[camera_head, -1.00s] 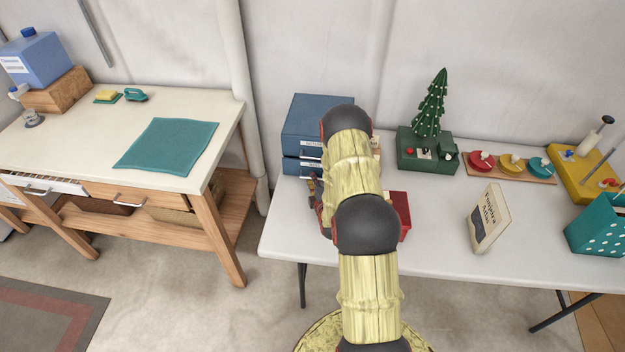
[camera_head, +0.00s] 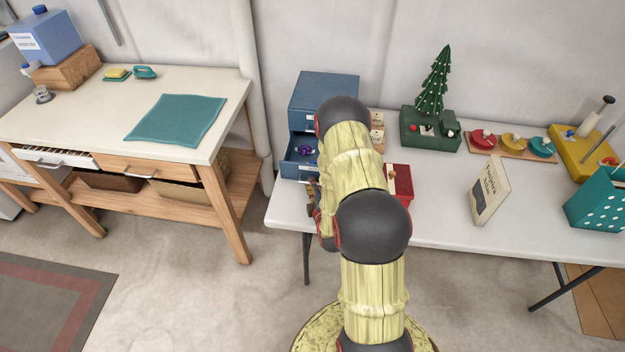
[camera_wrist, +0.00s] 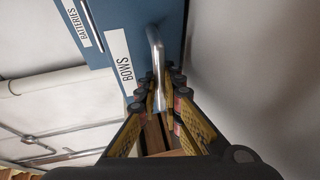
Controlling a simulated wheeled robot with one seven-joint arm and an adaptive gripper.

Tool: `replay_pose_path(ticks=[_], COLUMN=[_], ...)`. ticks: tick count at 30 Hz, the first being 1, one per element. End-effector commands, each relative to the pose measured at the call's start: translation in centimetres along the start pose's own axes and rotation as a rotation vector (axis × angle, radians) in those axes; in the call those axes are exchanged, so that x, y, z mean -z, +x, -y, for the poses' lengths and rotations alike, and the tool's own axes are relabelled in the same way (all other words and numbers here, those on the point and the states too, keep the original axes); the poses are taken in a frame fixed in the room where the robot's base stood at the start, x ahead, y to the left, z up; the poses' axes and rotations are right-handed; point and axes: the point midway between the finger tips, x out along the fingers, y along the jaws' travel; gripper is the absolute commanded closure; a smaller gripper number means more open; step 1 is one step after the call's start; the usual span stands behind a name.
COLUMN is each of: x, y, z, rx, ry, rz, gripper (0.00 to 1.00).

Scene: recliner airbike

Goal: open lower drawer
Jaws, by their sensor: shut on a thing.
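A blue two-drawer cabinet (camera_head: 322,92) stands at the back left of the white table. Its lower drawer (camera_head: 297,165) is pulled out toward me, with purple and teal items inside. In the wrist view the lower drawer front (camera_wrist: 146,28) carries a label reading BOWS, and the upper drawer (camera_wrist: 82,22) reads BATTERIES. My gripper (camera_wrist: 163,105) is shut on the lower drawer's silver handle (camera_wrist: 154,45). In the head view my arm covers part of the cabinet, and my gripper (camera_head: 314,198) shows only partly beside the arm.
A red box (camera_head: 400,180) sits right of my arm, and a standing book (camera_head: 488,190) is farther right. A green tree on a box (camera_head: 430,125) stands at the back. A wooden workbench (camera_head: 165,175) is to the left, with a floor gap between.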

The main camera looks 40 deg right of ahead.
Motion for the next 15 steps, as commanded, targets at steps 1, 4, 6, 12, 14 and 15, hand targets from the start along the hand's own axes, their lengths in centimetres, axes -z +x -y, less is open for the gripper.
replay_pose_path(ticks=[1,4,6,12,14,15], x=[0.02,0.02,0.01,0.01,0.0,0.0], y=[-0.13,-0.14,-0.14,-0.11,-0.1,-0.09], z=[0.21,0.21,0.2,0.19,0.17,0.15], rx=[0.004,0.004,0.004,0.004,0.003,0.003], ry=[0.001,0.001,0.001,0.001,0.001,0.001], rz=[0.0,0.001,0.001,0.0,0.0,0.0], gripper=[1.0,1.0,1.0,0.87,0.84,0.84])
